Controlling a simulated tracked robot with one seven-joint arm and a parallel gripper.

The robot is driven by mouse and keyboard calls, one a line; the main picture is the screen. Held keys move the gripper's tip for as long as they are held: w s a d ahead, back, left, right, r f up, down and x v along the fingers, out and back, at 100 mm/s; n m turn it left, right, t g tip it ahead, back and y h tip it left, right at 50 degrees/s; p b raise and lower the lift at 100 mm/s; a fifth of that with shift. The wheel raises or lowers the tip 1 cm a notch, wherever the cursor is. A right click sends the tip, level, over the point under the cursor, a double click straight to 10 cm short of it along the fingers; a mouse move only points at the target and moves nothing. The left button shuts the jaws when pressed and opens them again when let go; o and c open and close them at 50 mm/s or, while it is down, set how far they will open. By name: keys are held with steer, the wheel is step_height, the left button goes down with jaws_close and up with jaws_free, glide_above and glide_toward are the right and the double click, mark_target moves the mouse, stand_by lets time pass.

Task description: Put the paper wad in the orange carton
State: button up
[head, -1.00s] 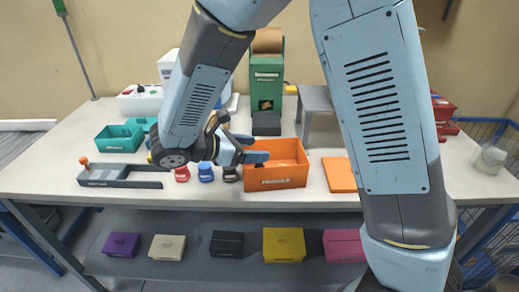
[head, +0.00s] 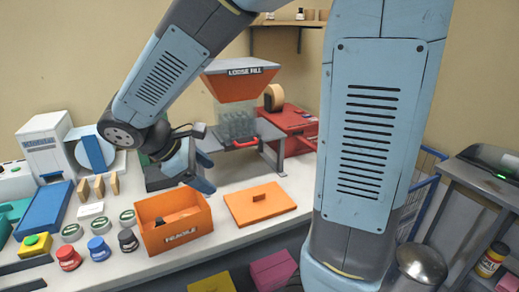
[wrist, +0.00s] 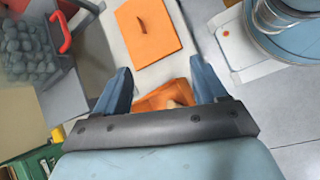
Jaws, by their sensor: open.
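The orange carton (head: 165,238), marked FRAGILE, stands open at the front of the bench. A small dark item lies inside it, not clear enough to name. I cannot make out a paper wad for certain in the current views. My gripper (head: 208,176) is open, above and behind the carton, with its fingers pointing down and to the right. In the wrist view my gripper (wrist: 160,88) has its two blue fingers spread, and part of the carton (wrist: 150,101) shows beyond and between them. A pale tan patch shows at the carton there, unclear.
A flat orange lid (head: 283,205) lies right of the carton. A loose-fill hopper (head: 240,82) stands behind it over a clear bin (head: 238,125) on a grey stand. Red, blue and black stamps (head: 98,248) stand left of the carton. A red toolbox (head: 295,128) sits farther back.

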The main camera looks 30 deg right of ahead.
steer(key=s+d+r+m+t+y, duration=0.4)
steer(key=s+d+r+m+y, duration=0.3)
steer(key=m, duration=0.6)
steer(key=s+d+r, duration=0.1)
steer(key=s+d, duration=0.1)
steer(key=shift+s+d+m+t+y, duration=0.15)
steer(key=shift+d+m+t+y, duration=0.15)
steer(key=shift+m+y, duration=0.1)
